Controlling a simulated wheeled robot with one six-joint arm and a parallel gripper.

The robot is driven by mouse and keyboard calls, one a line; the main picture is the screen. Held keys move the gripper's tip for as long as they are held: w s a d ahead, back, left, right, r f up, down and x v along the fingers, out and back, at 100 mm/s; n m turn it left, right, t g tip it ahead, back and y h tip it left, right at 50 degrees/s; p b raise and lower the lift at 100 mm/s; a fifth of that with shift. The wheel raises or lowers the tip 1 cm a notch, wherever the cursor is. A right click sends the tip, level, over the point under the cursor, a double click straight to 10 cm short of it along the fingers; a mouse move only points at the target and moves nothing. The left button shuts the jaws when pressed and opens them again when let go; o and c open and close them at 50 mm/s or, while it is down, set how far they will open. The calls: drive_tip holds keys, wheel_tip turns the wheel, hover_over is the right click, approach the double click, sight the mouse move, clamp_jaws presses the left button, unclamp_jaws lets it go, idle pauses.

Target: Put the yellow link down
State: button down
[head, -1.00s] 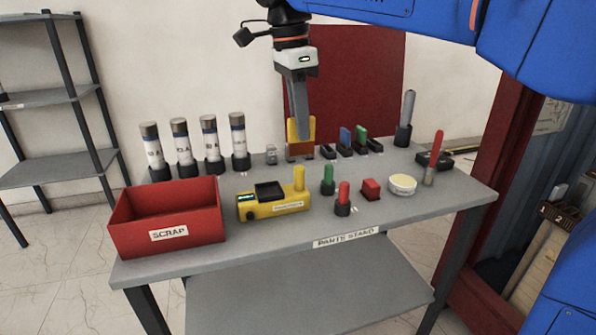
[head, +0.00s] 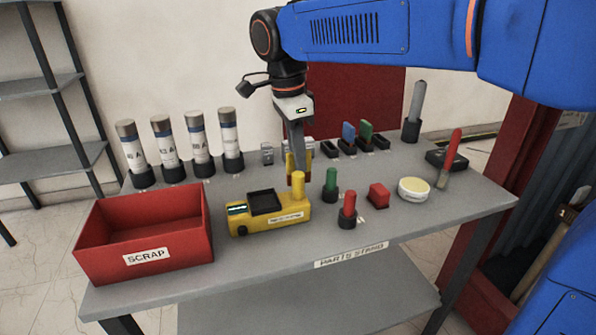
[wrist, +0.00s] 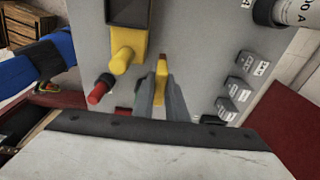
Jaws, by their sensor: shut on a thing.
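My gripper (head: 298,160) is shut on the yellow link (head: 289,164), which shows on both sides of the fingers in the head view. In the wrist view the yellow link (wrist: 161,74) sits between the two grey fingers (wrist: 161,92). The link is over the parts stand (head: 235,270), just behind the yellow tester (head: 262,222) and its upright yellow post (head: 298,186). The post partly overlaps the link in the head view. I cannot tell whether the link touches the stand.
A red scrap bin (head: 145,257) stands at left front, with several labelled cylinders (head: 200,140) behind. Blue (head: 349,133) and green (head: 366,131) links stand in black holders. Green post (head: 331,180), red post (head: 348,206), red block (head: 378,194) and round tin (head: 413,189) crowd the right.

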drive_tip(key=shift+f, duration=1.85)
drive_tip(key=shift+f, duration=0.1)
drive_tip(key=c, duration=2)
unclamp_jaws()
drive_tip(key=shift+c, duration=0.2)
drive_tip(key=r, duration=0.4)
drive_tip(key=a+r, duration=0.1)
drive_tip(key=r, duration=0.7)
drive_tip(key=shift+s+a+r, duration=0.1)
drive_tip(key=shift+s+a, duration=0.05)
drive_tip(key=shift+s, duration=0.1)
